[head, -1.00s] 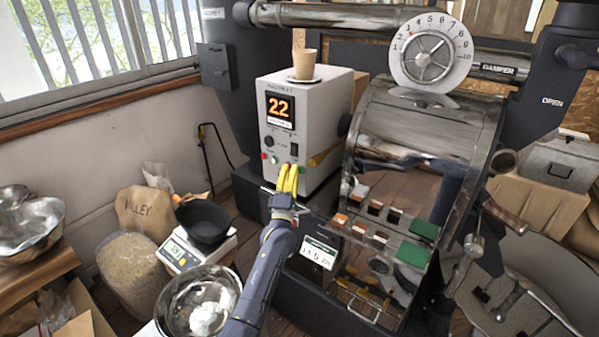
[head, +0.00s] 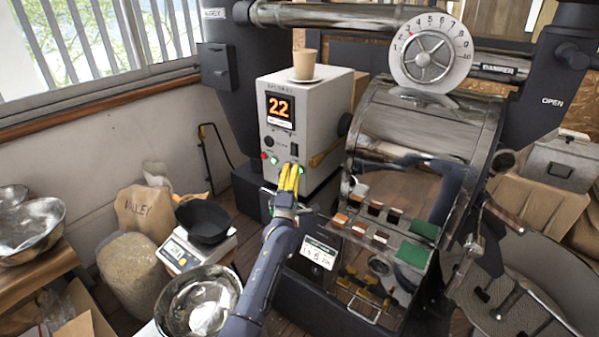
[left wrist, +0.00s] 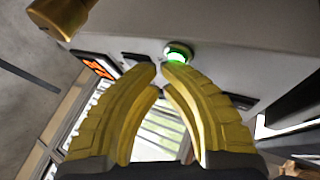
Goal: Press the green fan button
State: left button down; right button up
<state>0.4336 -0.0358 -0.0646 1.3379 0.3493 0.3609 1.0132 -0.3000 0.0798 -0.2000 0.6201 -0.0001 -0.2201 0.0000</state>
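The green button (head: 301,170) is low on the front of a white control box (head: 324,110). It glows bright green in a metal ring, and it also shows in the left wrist view (left wrist: 179,54). My left gripper (head: 291,168) has yellow fingers, which also show in the left wrist view (left wrist: 160,68). The fingers are shut and empty, with their tips together right at the button. Whether they touch it I cannot tell. My right gripper is not in view.
A red button (head: 263,156) and a smaller green light (head: 274,160) are left of the fingers. The roaster drum (head: 425,125) is close on the right. A scale with a black pan (head: 205,222) is at left.

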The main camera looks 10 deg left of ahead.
pick_arm(q)
jog(key=shift+s, duration=0.15)
dwell(0.3)
jog(key=shift+s+a, duration=0.3)
jog(key=shift+s, duration=0.3)
jog(key=shift+s+a, duration=0.3)
jog(key=shift+s, duration=0.5)
jog(key=shift+s+a, duration=0.3)
jog(key=shift+s, duration=0.45)
jog(key=shift+s+a, duration=0.3)
jog(key=shift+s, duration=0.5)
